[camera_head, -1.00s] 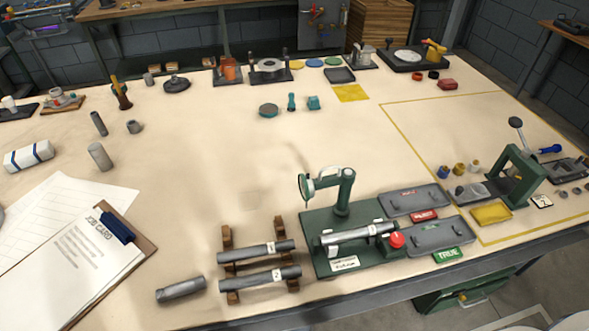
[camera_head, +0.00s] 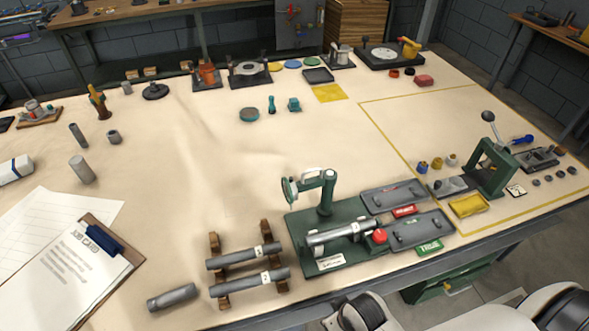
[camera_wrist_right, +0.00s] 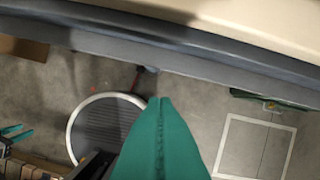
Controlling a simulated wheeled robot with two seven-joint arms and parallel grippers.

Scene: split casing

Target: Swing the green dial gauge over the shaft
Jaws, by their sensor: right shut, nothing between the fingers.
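The green dial gauge (camera_head: 289,191) hangs at the left end of a swing arm on a green post (camera_head: 326,195). A white handle sits on top of the arm. The gauge is to the back left of the shaft (camera_head: 340,234), not above it. The grey shaft lies across supports on the green base plate (camera_head: 300,232). My right gripper (camera_wrist_right: 160,101) shows in the right wrist view, its teal fingers shut and empty, over the floor by the bench edge. In the head view only parts of my right arm show, at the bottom right. My left gripper is out of view.
Two shafts lie on a wooden rack (camera_head: 213,245) left of the fixture. Grey trays marked REJECT (camera_head: 395,195) and TRUE (camera_head: 420,230) stand at its right. A red knob (camera_head: 379,236) sits at the shaft's right end.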

